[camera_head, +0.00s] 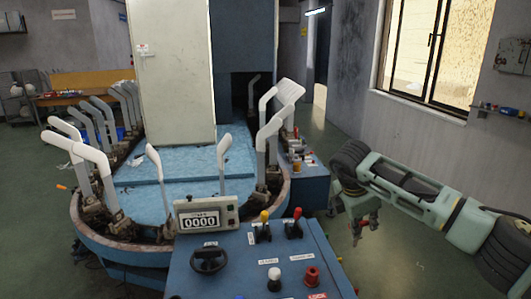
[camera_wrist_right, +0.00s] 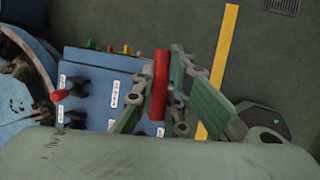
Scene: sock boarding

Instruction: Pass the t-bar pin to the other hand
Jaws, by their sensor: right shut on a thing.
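My right gripper (camera_head: 364,228) hangs in front of the wall, to the right of the control desk, fingers pointing down. In the right wrist view, the right gripper (camera_wrist_right: 168,105) is shut on a red bar, the t-bar pin (camera_wrist_right: 160,82). A small grey part shows just right of the bar. In the head view the pin is only a small dark red patch (camera_head: 363,223) between the fingers. My left gripper is in neither view.
The blue control desk (camera_head: 225,270) has a counter (camera_head: 205,216), levers and knobs. Behind it, the blue oval machine (camera_head: 110,235) carries several pale upright boards (camera_head: 78,148). Green floor (camera_head: 400,265) is open on the right, below a window (camera_head: 432,45).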

